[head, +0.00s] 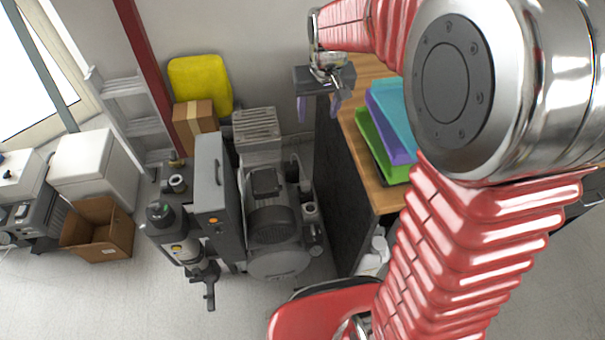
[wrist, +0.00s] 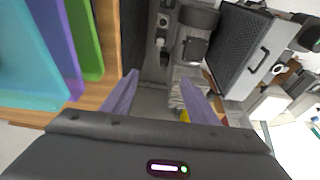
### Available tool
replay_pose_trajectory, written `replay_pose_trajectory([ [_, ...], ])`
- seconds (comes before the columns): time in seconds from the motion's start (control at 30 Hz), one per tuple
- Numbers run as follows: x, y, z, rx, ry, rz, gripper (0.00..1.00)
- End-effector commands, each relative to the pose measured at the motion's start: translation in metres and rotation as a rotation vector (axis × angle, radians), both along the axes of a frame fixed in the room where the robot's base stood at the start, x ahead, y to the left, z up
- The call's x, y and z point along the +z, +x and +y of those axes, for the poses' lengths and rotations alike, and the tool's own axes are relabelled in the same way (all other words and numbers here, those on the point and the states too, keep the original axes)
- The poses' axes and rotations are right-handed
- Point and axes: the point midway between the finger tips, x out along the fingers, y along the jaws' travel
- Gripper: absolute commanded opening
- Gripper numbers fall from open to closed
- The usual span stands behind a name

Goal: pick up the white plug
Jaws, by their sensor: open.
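I cannot make out a white plug for certain in either view. A small pale round fitting (wrist: 160,42) shows on the compressor equipment in the wrist view, but it is too small to identify. My gripper (head: 319,105) hangs over the back of the compressor area, beside the wooden worktop. Its two purple fingers are apart, with nothing between them. In the wrist view the open gripper (wrist: 159,80) points down toward the gap between the worktop and the compressor.
The grey compressor (head: 270,222) stands beside a grey cabinet (head: 213,190). The wooden worktop (head: 370,70) holds green, purple and blue trays (head: 385,145). A yellow container (head: 200,82), cardboard boxes (head: 98,228) and a ladder (head: 130,110) stand left. Floor at front left is clear.

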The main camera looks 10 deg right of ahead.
Motion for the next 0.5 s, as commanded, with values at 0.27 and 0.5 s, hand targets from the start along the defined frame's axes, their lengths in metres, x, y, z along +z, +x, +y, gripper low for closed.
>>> replay_pose_trajectory([
  [0.27,-0.046,0.039,0.000,0.000,0.000,0.044,0.54],
  [0.5,-0.089,0.068,0.000,0.000,0.000,0.080,0.54],
])
